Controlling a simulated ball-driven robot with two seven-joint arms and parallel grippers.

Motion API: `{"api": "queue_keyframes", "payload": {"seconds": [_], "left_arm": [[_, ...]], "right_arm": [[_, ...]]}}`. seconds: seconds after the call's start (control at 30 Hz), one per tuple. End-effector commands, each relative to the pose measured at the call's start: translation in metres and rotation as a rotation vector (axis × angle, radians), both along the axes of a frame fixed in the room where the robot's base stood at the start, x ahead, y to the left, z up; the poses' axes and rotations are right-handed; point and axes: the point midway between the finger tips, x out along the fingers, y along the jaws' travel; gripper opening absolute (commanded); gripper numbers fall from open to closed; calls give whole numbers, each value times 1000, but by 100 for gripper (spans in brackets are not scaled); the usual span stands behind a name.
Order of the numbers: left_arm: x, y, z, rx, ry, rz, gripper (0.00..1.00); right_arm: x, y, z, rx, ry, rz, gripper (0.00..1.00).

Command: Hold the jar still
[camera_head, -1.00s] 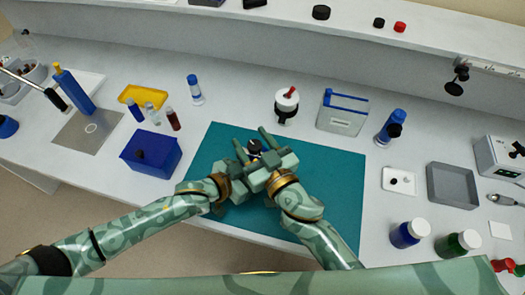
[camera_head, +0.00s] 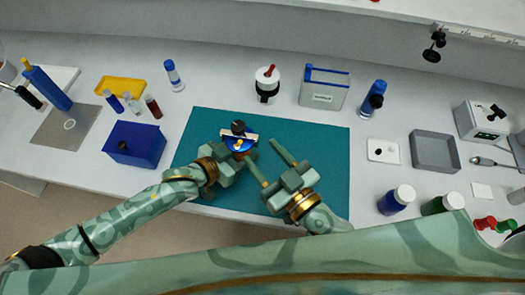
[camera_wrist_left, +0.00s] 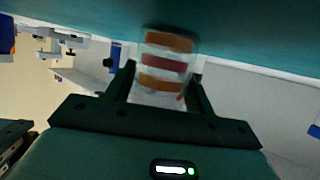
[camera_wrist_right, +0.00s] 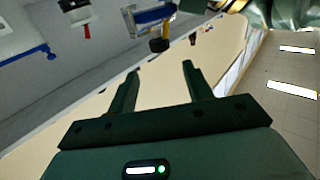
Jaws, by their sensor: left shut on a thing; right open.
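The jar (camera_head: 239,143) stands out over the teal mat (camera_head: 310,150), showing a blue top with a white bar and a black knob. In the left wrist view the jar (camera_wrist_left: 164,66) is clear-walled with orange and red bands, between the two fingers. My left gripper (camera_head: 234,155) is shut on it; its fingertips are partly hidden in the head view. My right gripper (camera_head: 263,156) is open and empty, just right of the jar and apart from it. In the right wrist view nothing is between its fingers (camera_wrist_right: 160,75).
A blue box (camera_head: 135,145) stands left of the mat. A white pot with a red knob (camera_head: 267,82) and a grey, blue-topped box (camera_head: 324,88) stand behind it. A grey tray (camera_head: 435,150) and a blue bottle (camera_head: 397,200) are to the right. The mat's right part is clear.

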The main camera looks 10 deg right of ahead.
Motion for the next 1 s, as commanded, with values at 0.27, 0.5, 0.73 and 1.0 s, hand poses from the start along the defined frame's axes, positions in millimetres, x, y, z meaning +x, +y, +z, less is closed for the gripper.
{"api": "queue_keyframes", "payload": {"seconds": [0.27, 0.5, 0.73, 1.0], "left_arm": [[0, 0, 0, 0, 0, 0, 19], [0, 0, 0, 0, 0, 0, 19], [0, 0, 0, 0, 0, 0, 19], [0, 0, 0, 0, 0, 0, 19]], "right_arm": [[32, -15, 11, -334, -273, 191, 51], [40, -34, 4, -979, -783, 300, 51], [40, -50, -2, -1507, -1286, 304, 51], [30, -54, -8, -1987, -1823, 168, 51]]}}
